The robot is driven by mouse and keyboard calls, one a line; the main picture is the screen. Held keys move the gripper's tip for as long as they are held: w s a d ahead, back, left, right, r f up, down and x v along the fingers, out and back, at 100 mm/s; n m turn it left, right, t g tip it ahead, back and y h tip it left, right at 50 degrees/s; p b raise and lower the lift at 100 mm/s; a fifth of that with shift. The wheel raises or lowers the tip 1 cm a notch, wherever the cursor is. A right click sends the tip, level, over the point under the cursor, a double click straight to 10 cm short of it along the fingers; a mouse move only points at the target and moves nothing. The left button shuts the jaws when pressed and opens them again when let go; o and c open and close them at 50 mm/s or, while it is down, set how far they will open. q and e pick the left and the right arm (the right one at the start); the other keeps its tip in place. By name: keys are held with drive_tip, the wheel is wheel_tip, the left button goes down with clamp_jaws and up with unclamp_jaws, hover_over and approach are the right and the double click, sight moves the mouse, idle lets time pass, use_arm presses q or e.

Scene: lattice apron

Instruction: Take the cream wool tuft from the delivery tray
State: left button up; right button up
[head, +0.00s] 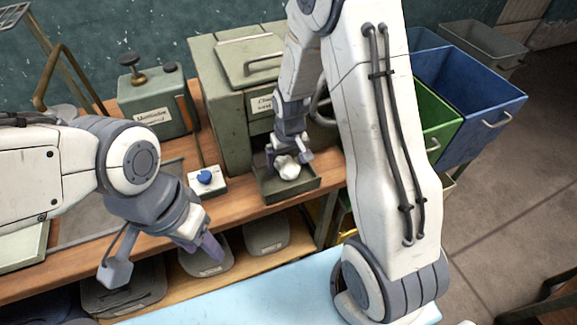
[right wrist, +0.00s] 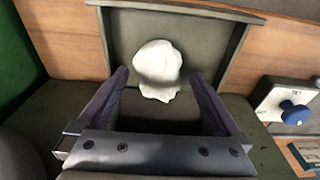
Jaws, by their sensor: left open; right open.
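The cream wool tuft (head: 287,168) is a small, lumpy, off-white clump in the green delivery tray (head: 293,192) at the front of the green cabinet. In the right wrist view the tuft (right wrist: 158,70) lies ahead of my right gripper, toward the tray's far part in that picture. My right gripper (head: 289,161) is over the tray, open, with its fingers to either side of the tuft's near end; contact is not visible. My left gripper (head: 162,262) is open and empty, in front of the bench at the lower left.
A white switch box with a blue knob (head: 205,177) sits on the bench left of the tray. A green tin (head: 153,105) stands behind it. Blue (head: 470,95) and green (head: 437,112) bins stand at the right. Grey containers (head: 267,232) fill the shelf below.

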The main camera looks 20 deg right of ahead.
drive_tip(key=c, duration=1.5)
drive_tip(key=shift+r, duration=0.15)
